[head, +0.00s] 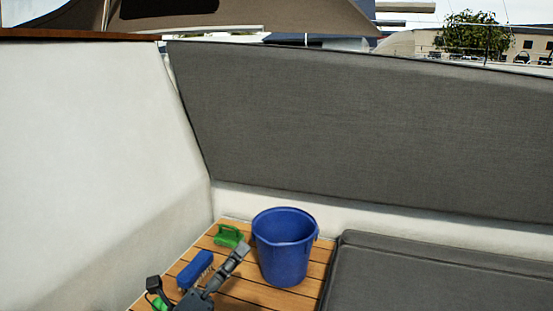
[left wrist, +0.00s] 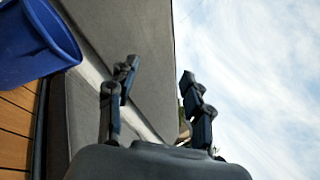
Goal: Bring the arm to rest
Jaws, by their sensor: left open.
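My left gripper (head: 197,268) is at the bottom of the head view, in front of the wooden slats, with its two fingers spread wide. In the left wrist view its open fingers (left wrist: 158,71) have nothing between them, with grey cushion and sky beyond. A blue bucket (head: 283,249) stands upright on the slats, to the right of the gripper; part of it shows at the upper left of the left wrist view (left wrist: 32,45). My right gripper is in neither view.
A grey seat cushion (head: 430,275) lies right, a grey backrest (head: 370,130) behind, a white wall (head: 85,160) left.

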